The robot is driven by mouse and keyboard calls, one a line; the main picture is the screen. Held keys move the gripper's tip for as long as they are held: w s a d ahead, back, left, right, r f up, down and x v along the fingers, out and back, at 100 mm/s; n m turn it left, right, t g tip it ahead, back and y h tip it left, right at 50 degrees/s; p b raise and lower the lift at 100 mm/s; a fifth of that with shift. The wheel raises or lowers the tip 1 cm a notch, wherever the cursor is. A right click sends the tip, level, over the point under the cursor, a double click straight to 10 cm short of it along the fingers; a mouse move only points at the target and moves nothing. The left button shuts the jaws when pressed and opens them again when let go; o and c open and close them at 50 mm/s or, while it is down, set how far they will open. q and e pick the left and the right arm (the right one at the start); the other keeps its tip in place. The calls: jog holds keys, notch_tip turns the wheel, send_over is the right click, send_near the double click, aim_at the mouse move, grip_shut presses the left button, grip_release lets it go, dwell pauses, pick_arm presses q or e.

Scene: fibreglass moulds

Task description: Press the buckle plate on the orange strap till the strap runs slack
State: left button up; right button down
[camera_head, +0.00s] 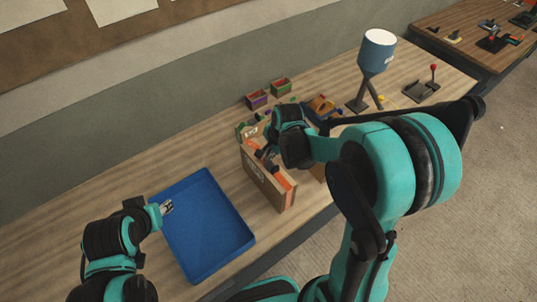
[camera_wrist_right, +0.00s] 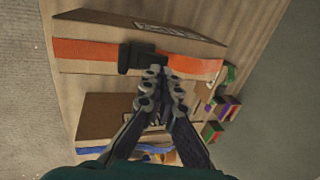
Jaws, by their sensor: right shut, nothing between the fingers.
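A cardboard box (camera_head: 265,181) stands on the bench with an orange strap (camera_head: 285,186) around it. In the right wrist view the orange strap (camera_wrist_right: 85,50) runs across the box, with a dark buckle (camera_wrist_right: 133,58) on it. I cannot tell from this how taut the strap is. My right gripper (camera_wrist_right: 160,74) is shut and empty, its fingertips close beside the buckle on the right; contact is unclear. In the head view the right gripper (camera_head: 268,154) is partly hidden by its own wrist. My left gripper (camera_head: 167,207) is over the left edge of the blue tray, its jaws too small to judge.
The blue tray (camera_head: 247,240) is empty. A second cardboard box (camera_wrist_right: 100,118) with a blue strap stands beside the first. Small purple (camera_head: 257,99) and green (camera_head: 281,87) bins are behind. A blue-shaded lamp (camera_head: 377,52) and a red-knobbed lever (camera_head: 433,70) stand farther right.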

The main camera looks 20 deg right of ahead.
aim_at(280, 189)
pick_arm(q)
jog(key=r, duration=0.1)
jog(key=r+p, duration=0.1)
jog(key=s+r+p, duration=0.1)
jog(key=shift+a, duration=0.3)
pick_arm(e)
jog(key=v, duration=1.2)
jog(key=shift+s, duration=0.3)
pick_arm(q)
jog(key=shift+w, duration=0.1)
pick_arm(e)
jog(key=shift+w, duration=0.1)
pick_arm(q)
jog(key=shift+f, duration=0.1)
